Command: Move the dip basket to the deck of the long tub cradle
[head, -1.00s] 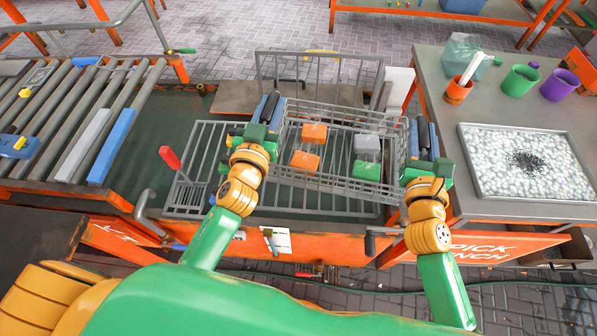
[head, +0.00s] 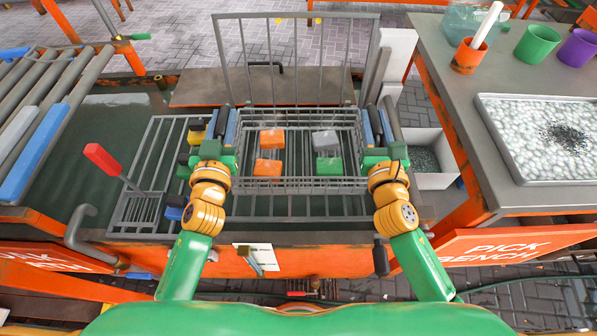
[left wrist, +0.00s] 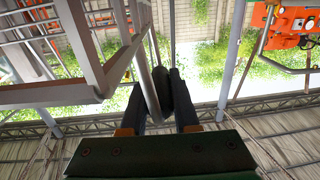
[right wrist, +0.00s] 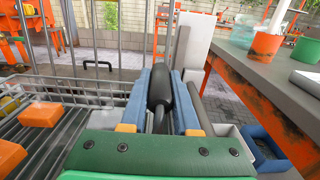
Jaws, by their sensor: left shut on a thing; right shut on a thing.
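The dip basket (head: 299,183) is a grey wire basket. It holds two orange blocks, a grey block and a green block. My left gripper (head: 225,128) is shut on its left handle, which shows as a dark grip in the left wrist view (left wrist: 166,88). My right gripper (head: 373,130) is shut on its right handle, a black grip in the right wrist view (right wrist: 158,88). The long tub cradle (head: 140,190) is a grey slatted rack with a red-tipped lever (head: 103,160) at its left. The basket is over the cradle's slatted deck; I cannot tell whether they touch.
A roller conveyor (head: 45,110) is at the left. The pick bench (head: 470,130) at the right bears a pebble tray (head: 484,107), cups and a clear bag. A tall wire frame (head: 300,60) stands behind the basket. A white bin (head: 440,165) sits between basket and bench.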

